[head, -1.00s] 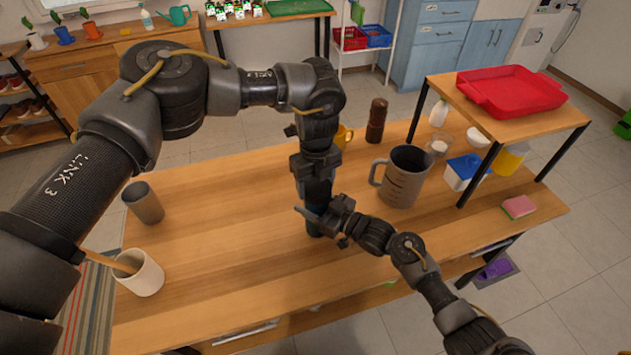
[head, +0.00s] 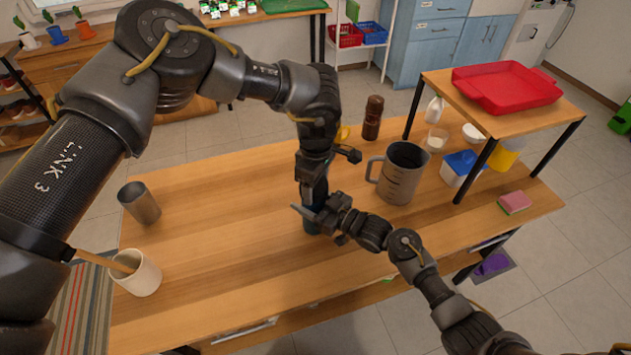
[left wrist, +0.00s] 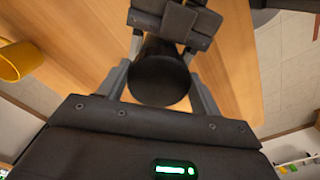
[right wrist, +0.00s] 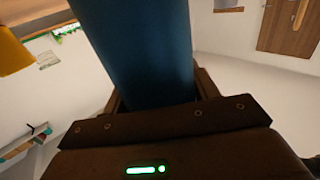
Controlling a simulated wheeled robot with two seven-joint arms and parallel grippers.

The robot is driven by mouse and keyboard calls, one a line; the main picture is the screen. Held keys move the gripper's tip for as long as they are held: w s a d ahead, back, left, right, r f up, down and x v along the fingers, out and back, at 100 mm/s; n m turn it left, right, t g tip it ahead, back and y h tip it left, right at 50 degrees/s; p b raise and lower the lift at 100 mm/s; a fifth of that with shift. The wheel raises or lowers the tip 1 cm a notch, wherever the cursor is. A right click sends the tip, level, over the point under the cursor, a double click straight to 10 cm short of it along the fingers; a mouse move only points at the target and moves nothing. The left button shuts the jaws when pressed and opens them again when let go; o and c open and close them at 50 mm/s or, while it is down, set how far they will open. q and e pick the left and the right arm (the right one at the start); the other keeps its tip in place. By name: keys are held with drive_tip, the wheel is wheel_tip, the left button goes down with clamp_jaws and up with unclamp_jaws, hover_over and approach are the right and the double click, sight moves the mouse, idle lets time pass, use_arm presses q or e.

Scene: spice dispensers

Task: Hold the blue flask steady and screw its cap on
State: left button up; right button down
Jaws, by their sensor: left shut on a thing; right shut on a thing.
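The blue flask (head: 313,226) stands upright on the wooden table, mostly hidden behind my grippers in the head view. Its blue body (right wrist: 135,50) fills the upper middle of the right wrist view. My right gripper (head: 320,214) is shut around the flask body from the right. My left gripper (head: 313,188) points down from above and is shut on the dark round cap (left wrist: 158,80), which sits between its fingers in the left wrist view. The cap is in line above the flask. The join between cap and flask is hidden, so I cannot tell how far it is screwed on.
A grey measuring jug (head: 400,175) stands close to the right of the grippers. A yellow mug (head: 343,133) and a brown grinder (head: 372,118) are behind. A grey cup (head: 139,203) and a cream pot (head: 137,274) stand left. A raised shelf (head: 530,118) is at right.

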use_arm(q)
drive_tip(key=m, duration=0.6)
drive_tip(key=shift+s+a+r, duration=0.1)
drive_tip(key=m, duration=0.6)
drive_tip(key=shift+s+a, duration=0.1)
drive_tip(key=o, duration=1)
drive_tip(key=shift+c, duration=0.2)
drive_tip(key=shift+r, duration=2.2)
